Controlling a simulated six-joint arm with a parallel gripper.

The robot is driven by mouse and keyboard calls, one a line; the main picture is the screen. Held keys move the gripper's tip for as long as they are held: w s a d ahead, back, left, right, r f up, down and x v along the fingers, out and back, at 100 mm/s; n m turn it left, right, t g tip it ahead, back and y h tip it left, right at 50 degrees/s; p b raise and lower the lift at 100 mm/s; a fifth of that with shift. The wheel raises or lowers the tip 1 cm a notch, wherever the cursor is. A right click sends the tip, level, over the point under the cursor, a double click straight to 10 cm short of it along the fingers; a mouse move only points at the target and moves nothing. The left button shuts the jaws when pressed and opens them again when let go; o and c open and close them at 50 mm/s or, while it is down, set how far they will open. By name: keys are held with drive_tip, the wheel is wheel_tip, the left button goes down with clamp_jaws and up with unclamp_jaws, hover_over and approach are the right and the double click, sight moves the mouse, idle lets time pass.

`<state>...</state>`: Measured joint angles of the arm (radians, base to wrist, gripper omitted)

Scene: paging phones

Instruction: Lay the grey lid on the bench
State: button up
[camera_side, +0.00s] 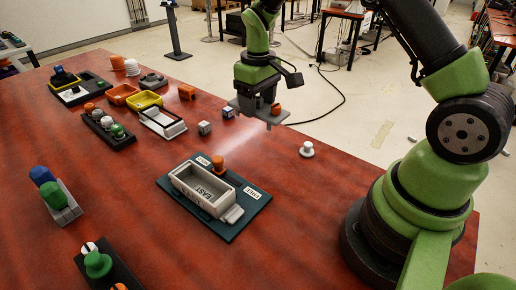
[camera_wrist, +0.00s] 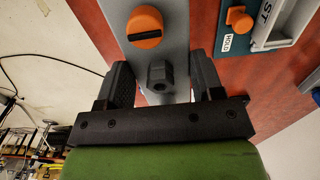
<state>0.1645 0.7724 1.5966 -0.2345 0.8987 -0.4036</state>
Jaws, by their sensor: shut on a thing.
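The grey lid (camera_side: 252,113) is a flat plate held in the air above the far right edge of the red-brown bench (camera_side: 318,190). In the wrist view the lid (camera_wrist: 172,60) runs up between the fingers and bears an orange slotted knob (camera_wrist: 145,26) and a dark hexagonal knob (camera_wrist: 158,76). My gripper (camera_wrist: 150,85) is shut on the lid, seemingly by the dark knob between its fingers; exact contact is hard to see. In the side view my gripper (camera_side: 257,92) points down. An open grey box (camera_side: 207,191) marked EAST sits on a dark teal base plate (camera_side: 177,184).
An orange knob (camera_side: 217,163) stands by the box's far side. A white knob (camera_side: 307,149) and two small cubes (camera_side: 204,128) lie nearby. Coloured trays (camera_side: 145,100) and knob racks (camera_side: 108,127) fill the far left.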

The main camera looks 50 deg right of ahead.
drive_tip(key=f, duration=0.9)
drive_tip(key=shift+d+f, duration=0.2)
drive_tip(key=shift+f, duration=0.2)
drive_tip(key=o, duration=1)
drive_tip(key=shift+f, duration=0.15)
